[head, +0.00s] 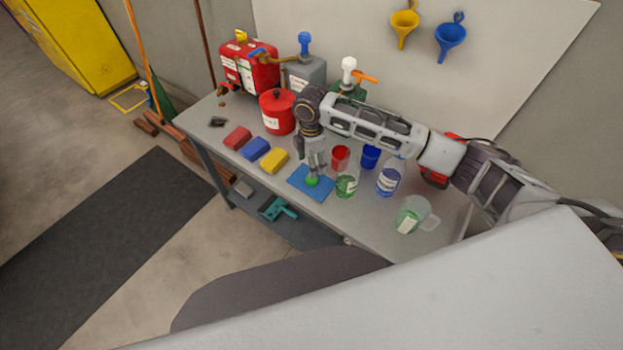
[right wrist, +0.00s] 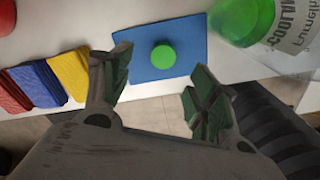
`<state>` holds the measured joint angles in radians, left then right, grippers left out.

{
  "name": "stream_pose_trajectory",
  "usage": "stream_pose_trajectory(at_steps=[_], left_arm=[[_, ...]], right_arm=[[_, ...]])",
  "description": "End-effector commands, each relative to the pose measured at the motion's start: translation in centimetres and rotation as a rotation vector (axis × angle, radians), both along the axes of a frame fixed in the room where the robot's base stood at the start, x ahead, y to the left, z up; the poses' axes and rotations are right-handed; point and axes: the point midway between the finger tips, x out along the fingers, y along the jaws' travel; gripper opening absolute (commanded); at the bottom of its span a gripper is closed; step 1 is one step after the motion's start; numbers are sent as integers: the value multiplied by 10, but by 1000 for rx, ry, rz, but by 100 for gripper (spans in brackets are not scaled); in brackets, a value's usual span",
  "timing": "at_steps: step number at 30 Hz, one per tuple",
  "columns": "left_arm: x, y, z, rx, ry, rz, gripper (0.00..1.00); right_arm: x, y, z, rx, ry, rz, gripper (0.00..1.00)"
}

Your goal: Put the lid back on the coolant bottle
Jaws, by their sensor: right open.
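The green round lid (head: 312,181) lies on a blue mat (head: 325,190) near the table's front edge; the lid also shows in the right wrist view (right wrist: 162,57). The coolant bottle (head: 346,187), clear with green liquid and a white label, stands just right of the mat. It shows at the upper right of the right wrist view (right wrist: 247,22). My right gripper (head: 314,169) points down above the lid. In the right wrist view its open fingers (right wrist: 161,68) are spread on either side of the lid, with nothing between them touching it. My left gripper is not in view.
A red cup (head: 340,155), a blue cup (head: 370,157), a blue-labelled bottle (head: 388,181) and a pitcher (head: 411,214) stand to the right. A red canister (head: 277,114) stands behind.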

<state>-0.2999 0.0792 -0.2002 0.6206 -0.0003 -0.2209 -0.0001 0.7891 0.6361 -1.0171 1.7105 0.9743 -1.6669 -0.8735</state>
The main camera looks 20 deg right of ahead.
Motion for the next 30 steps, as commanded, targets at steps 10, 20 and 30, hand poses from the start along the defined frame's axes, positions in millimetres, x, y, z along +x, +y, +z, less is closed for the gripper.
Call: stream_pose_trajectory(at_steps=[10, 20, 30], left_arm=[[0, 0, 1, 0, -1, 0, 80], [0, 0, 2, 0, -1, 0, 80], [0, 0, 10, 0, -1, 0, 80]], right_arm=[[0, 0, -22, 1, 0, 1, 60], [-1, 0, -23, 0, 1, 1, 60], [-7, 1, -54, -1, 3, 0, 60]])
